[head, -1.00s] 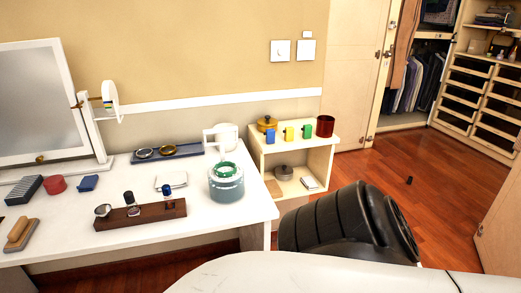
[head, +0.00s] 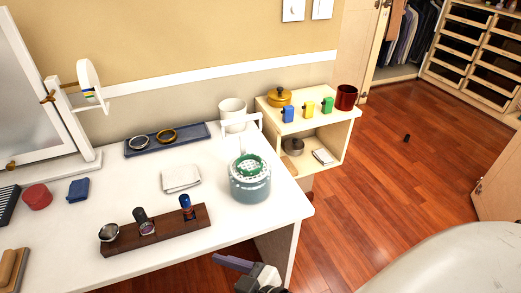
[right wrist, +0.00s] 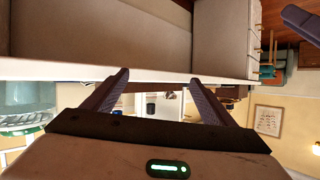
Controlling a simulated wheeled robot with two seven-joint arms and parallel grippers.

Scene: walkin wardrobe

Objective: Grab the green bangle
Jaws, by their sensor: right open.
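The green bangle (head: 249,165) lies on top of a round grey-blue jar (head: 250,186) near the right end of the white table. My right gripper (head: 232,263) shows at the bottom edge of the head view, in front of the table and below the jar in the picture; only part of it shows. In the right wrist view, my right gripper (right wrist: 160,80) is open with nothing between its fingers. That view looks upside down; the jar (right wrist: 28,92) is at its left edge, with a green rim (right wrist: 22,130) at its lower end. My left gripper is not in view.
A wooden holder with watches (head: 158,230), a folded white cloth (head: 181,179) and a blue tray with bangles (head: 165,139) share the table (head: 225,222). A white mug (head: 232,113) stands behind the jar. A small shelf (head: 345,125) stands right of the table. The floor beyond is mostly clear.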

